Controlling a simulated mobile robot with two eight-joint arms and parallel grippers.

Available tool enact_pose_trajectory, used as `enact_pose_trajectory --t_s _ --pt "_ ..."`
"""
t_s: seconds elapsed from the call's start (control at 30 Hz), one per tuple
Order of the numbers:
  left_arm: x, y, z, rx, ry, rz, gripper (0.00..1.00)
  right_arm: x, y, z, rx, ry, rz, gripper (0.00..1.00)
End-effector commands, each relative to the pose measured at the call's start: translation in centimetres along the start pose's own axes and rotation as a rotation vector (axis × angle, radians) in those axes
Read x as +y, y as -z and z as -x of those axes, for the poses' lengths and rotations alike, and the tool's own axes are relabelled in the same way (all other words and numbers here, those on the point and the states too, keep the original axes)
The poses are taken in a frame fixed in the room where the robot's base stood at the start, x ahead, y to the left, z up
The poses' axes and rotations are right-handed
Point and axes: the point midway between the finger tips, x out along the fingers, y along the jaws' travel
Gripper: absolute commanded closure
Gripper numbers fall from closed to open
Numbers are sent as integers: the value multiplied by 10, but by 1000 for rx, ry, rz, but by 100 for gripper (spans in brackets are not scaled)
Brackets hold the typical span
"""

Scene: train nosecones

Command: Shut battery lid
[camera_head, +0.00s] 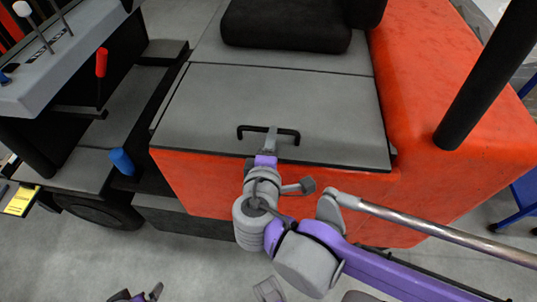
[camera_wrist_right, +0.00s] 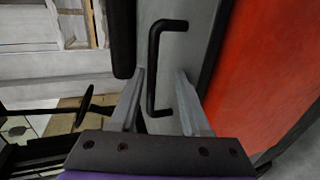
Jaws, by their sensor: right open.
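The battery lid (camera_head: 290,93) is a wide grey panel on the orange vehicle body, in front of the black seat. It looks flat, with a dark line along its front edge; I cannot tell if it is fully seated. Its black bar handle (camera_head: 287,131) is near the front edge. My right gripper (camera_head: 271,132) is at the handle, reaching in from the front. In the right wrist view, the handle (camera_wrist_right: 154,65) stands between the two spread fingers (camera_wrist_right: 158,80), with gaps visible beside it. A purple and dark part, apparently my left gripper (camera_head: 138,296), is cut off at the bottom edge.
The black seat (camera_head: 288,22) is behind the lid. A black post (camera_head: 487,75) rises from the orange body (camera_head: 425,70) at right. A grey console with levers (camera_head: 50,70) and a red-handled lever (camera_head: 101,62) are at left. Grey floor lies in front.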

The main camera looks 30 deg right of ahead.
Motion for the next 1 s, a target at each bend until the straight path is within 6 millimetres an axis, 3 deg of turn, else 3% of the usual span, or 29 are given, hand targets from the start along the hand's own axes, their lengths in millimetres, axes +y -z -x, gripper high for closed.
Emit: enact_pose_trajectory --t_s 0.5,0.7,1.0 --pt "0 10 19 7 0 0 0 0 2 77 9 1 0 53" --pt "0 11 22 8 0 0 0 0 1 93 5 1 0 53" --pt "0 11 23 8 0 0 0 -1 0 98 2 0 -1 53"
